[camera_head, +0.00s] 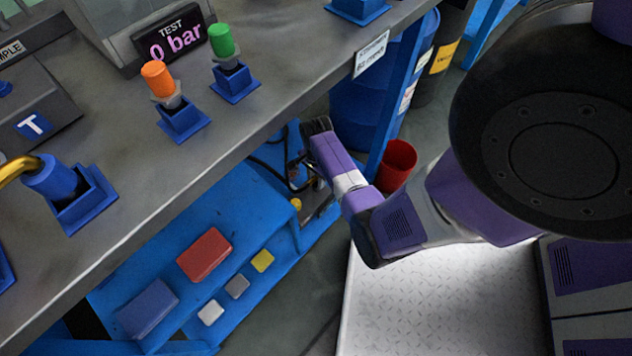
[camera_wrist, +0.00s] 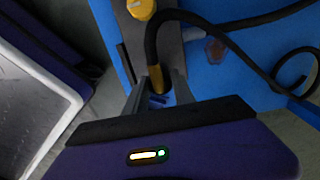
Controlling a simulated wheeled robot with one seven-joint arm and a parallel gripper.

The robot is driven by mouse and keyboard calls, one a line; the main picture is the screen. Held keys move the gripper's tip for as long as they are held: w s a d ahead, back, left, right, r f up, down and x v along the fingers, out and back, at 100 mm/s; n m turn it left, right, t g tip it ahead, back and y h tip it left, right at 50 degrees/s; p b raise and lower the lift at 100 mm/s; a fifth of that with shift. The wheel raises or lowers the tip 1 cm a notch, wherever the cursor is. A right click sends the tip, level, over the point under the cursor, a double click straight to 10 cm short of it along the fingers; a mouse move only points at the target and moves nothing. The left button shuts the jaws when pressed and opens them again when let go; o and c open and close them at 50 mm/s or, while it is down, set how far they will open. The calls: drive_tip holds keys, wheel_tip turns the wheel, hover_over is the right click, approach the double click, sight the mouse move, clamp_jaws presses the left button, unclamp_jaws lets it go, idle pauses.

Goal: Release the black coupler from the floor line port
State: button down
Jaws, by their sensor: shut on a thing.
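In the wrist view my gripper (camera_wrist: 158,88) has its two grey fingers on either side of the lower end of a black hose (camera_wrist: 153,45). The hose ends in a brass-coloured collar (camera_wrist: 155,77) between the fingers. My gripper is shut on the black coupler at this end, but its body is mostly hidden by the fingers. A small blue part shows just below the collar, between the fingers. I cannot tell whether the coupler is seated in the port. In the head view the black hose (camera_head: 278,166) shows beside my arm, below the bench edge; the fingertips are hard to make out there.
A yellow knob (camera_wrist: 140,8) sits just beyond the hose. The grey bench top (camera_head: 130,185) overhangs the blue lower shelf (camera_head: 135,275), which carries a red box (camera_head: 204,254) and a blue box (camera_head: 147,308). A red bucket (camera_head: 397,165) and blue drum stand behind my arm.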

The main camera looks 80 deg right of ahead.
drive_tip(key=shift+r, duration=0.1)
idle(0.3)
drive_tip(key=shift+r+p, duration=2.4)
drive_tip(key=shift+p, duration=0.35)
